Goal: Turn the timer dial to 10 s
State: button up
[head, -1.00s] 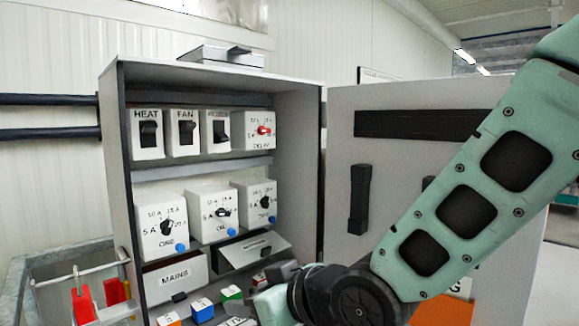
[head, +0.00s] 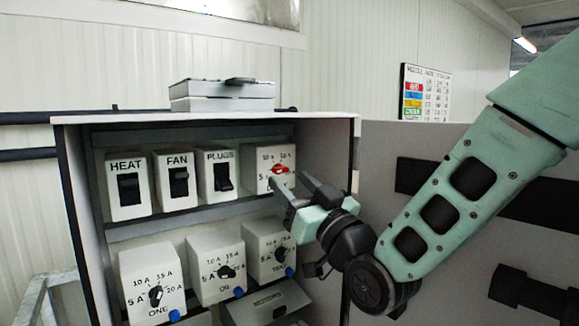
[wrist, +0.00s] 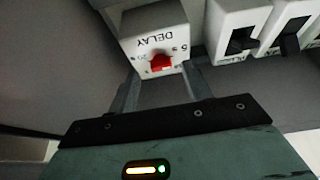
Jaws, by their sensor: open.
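The timer dial is a small red knob (head: 279,169) on the white DELAY box (head: 262,158), at the right end of the upper row in the head view. In the wrist view the red knob (wrist: 161,62) and its DELAY box (wrist: 150,28) appear upside down. Number marks surround the knob; which one it points to is too small to tell. My gripper (head: 291,186) is open and empty just in front of the box. In the wrist view its two fingers (wrist: 158,82) reach toward the box, one on each side of the knob, apart from it.
HEAT (head: 129,187), FAN (head: 178,180) and PLUGS (head: 221,175) switches stand left of the dial. Three dial boxes with blue buttons, such as ONE (head: 150,275), line the shelf below. The cabinet's right wall (head: 338,160) and its open door (head: 378,145) are close to my arm.

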aim_at(280, 170)
jog(key=shift+p+x, duration=0.35)
jog(key=shift+x, duration=0.75)
jog(key=c, duration=1)
